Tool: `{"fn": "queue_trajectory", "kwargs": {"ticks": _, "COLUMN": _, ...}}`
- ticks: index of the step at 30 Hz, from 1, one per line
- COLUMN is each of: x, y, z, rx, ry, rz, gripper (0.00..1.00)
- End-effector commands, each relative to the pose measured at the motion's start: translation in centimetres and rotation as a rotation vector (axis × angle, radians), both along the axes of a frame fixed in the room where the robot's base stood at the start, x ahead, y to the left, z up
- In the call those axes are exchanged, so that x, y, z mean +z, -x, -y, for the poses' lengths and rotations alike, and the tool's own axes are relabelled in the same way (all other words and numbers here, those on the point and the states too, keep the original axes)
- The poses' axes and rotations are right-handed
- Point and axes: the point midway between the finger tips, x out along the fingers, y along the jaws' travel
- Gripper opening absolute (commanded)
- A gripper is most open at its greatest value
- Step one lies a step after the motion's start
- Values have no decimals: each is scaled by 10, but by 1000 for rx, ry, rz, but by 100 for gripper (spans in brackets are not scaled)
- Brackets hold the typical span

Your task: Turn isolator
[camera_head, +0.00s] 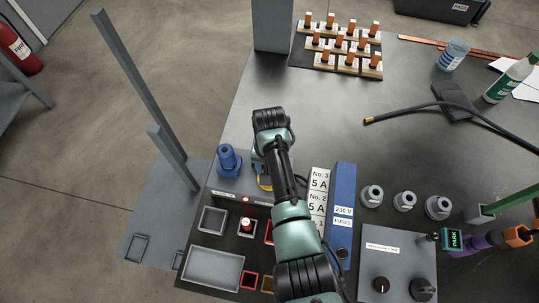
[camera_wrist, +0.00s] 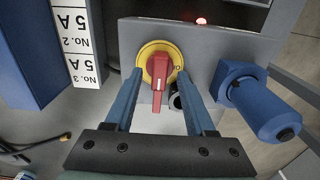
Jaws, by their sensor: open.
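The isolator is a red handle (camera_wrist: 157,88) on a round yellow plate (camera_wrist: 147,52) on a grey panel. In the wrist view the handle lies nearly along the picture's vertical, with its narrow end toward my gripper. My gripper (camera_wrist: 160,78) is open, with one blue finger on each side of the handle and a visible gap on both sides. The fingertips overlap the plate's edges in the picture; I cannot tell whether they touch it. In the head view my arm covers most of the isolator, and only a bit of yellow (camera_head: 264,184) shows.
A blue cylindrical fitting (camera_wrist: 265,108) stands close beside the isolator, also visible in the head view (camera_head: 229,160). A red lamp (camera_wrist: 201,21) glows beyond. Grey trays (camera_head: 213,221) sit nearby.

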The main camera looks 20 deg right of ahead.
Motion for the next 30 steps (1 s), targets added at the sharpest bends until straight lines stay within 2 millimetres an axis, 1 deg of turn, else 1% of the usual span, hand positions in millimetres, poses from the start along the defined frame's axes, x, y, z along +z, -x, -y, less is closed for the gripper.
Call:
{"fn": "queue_trajectory", "kwargs": {"ticks": 1, "x": 12, "y": 0, "z": 0, "rx": -1, "ry": 0, "rz": 4, "gripper": 55}}
{"fn": "queue_trajectory", "kwargs": {"ticks": 9, "x": 70, "y": -1, "z": 0, "rx": 1, "ry": 2, "rz": 5, "gripper": 55}}
{"fn": "queue_trajectory", "kwargs": {"ticks": 12, "x": 87, "y": -1, "z": 0, "rx": 0, "ry": 2, "rz": 5, "gripper": 55}}
{"fn": "queue_trajectory", "kwargs": {"ticks": 15, "x": 100, "y": 0, "z": 0, "rx": 0, "ry": 2, "rz": 2, "gripper": 55}}
{"fn": "queue_trajectory", "kwargs": {"ticks": 20, "x": 109, "y": 0, "z": 0, "rx": 0, "ry": 1, "rz": 2, "gripper": 55}}
{"fn": "queue_trajectory", "kwargs": {"ticks": 30, "x": 110, "y": 0, "z": 0, "rx": 0, "ry": 1, "rz": 0, "gripper": 55}}
